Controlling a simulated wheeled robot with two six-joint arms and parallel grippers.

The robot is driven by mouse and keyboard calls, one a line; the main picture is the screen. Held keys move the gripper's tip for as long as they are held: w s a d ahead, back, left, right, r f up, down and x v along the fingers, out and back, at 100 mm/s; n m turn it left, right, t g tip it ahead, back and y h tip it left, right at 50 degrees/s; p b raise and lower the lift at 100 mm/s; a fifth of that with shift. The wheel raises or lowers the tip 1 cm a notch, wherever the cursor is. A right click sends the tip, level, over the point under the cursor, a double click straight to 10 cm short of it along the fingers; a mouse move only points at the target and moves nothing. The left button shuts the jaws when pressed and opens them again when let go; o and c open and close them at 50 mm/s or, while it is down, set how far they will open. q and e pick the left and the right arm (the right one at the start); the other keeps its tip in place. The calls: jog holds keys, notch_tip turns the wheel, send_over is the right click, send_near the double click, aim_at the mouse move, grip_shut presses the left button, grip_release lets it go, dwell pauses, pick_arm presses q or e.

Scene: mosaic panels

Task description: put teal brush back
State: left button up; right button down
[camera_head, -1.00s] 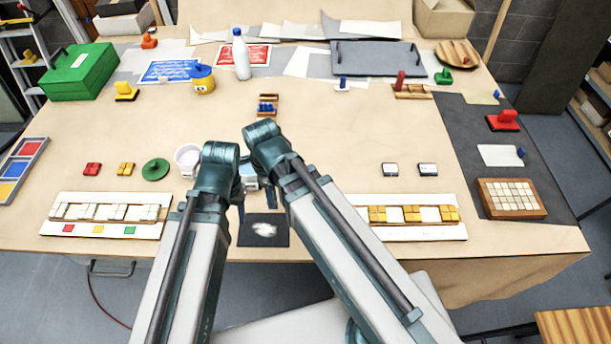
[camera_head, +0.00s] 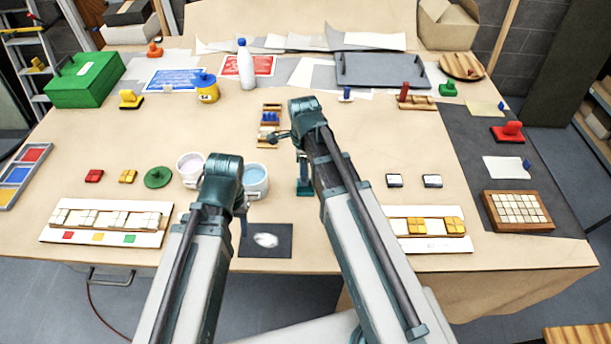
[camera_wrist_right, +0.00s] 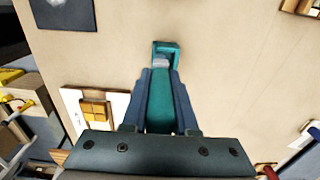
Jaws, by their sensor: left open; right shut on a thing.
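The teal brush (camera_wrist_right: 160,100) is between the fingers of my right gripper in the right wrist view, its square teal end (camera_wrist_right: 166,48) pointing away over the bare table. In the head view my right gripper (camera_head: 304,172) is shut on it, and the teal end (camera_head: 304,188) hangs low, right of the pot of light blue liquid (camera_head: 255,192). Whether it touches the table I cannot tell. My left gripper (camera_head: 241,212) is open, low beside that pot, mostly hidden by its own arm. A wooden rack (camera_head: 271,108) with blue pieces stands behind my right gripper.
A pot of pale liquid (camera_head: 188,180) stands left of the blue one. A dark mat (camera_head: 280,246) with a white patch lies in front. White panels with tiles lie left (camera_head: 152,240) and right (camera_head: 465,243).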

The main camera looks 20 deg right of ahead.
pick_arm(q)
jog(key=shift+f+b, duration=1.8)
jog(key=shift+f, duration=0.05)
pick_arm(e)
jog(key=shift+w+d+f, duration=0.15)
jog(key=shift+f, duration=0.75)
jog(key=shift+w+d+f, duration=0.15)
jog(key=shift+f, duration=0.75)
pick_arm(q)
jog(key=shift+f, duration=0.2)
pick_arm(e)
jog(key=shift+f, duration=0.2)
jog(key=c, duration=0.7)
grip_release()
pick_arm(q)
jog(key=shift+r, duration=0.2)
pick_arm(e)
jog(key=shift+r, duration=0.15)
